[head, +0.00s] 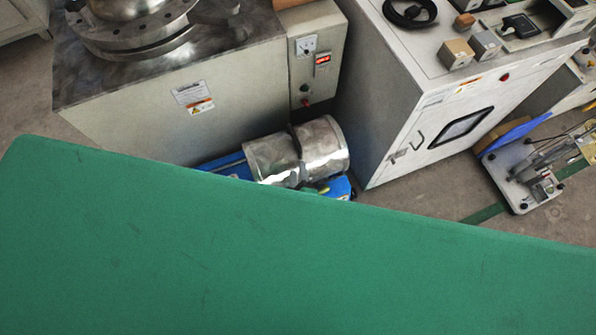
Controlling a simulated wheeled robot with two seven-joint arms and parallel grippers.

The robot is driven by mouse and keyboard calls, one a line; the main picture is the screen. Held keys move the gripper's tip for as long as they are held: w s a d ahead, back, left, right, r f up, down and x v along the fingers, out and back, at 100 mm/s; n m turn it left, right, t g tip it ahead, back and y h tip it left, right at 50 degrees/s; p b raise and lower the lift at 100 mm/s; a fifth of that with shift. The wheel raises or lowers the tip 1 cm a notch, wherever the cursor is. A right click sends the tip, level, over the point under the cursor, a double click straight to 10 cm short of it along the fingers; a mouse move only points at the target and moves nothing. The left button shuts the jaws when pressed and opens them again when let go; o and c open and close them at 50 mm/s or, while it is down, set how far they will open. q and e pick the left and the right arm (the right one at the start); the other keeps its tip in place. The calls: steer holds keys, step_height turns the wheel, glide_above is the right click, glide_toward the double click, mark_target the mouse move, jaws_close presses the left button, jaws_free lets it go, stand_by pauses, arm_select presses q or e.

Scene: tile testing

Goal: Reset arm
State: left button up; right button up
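Neither of my grippers and neither of my arms shows in the head view. A green table top (270,255) fills the lower part of the picture. Its surface is bare apart from faint dark scuff marks. No tile shows in this view.
Beyond the table's far edge stand a grey machine (150,115) with a round steel vessel (130,20), a control box (318,70) with a red display, and a white cabinet (415,110). A metal cylinder unit (297,155) and a small wheeled device (535,170) are on the floor.

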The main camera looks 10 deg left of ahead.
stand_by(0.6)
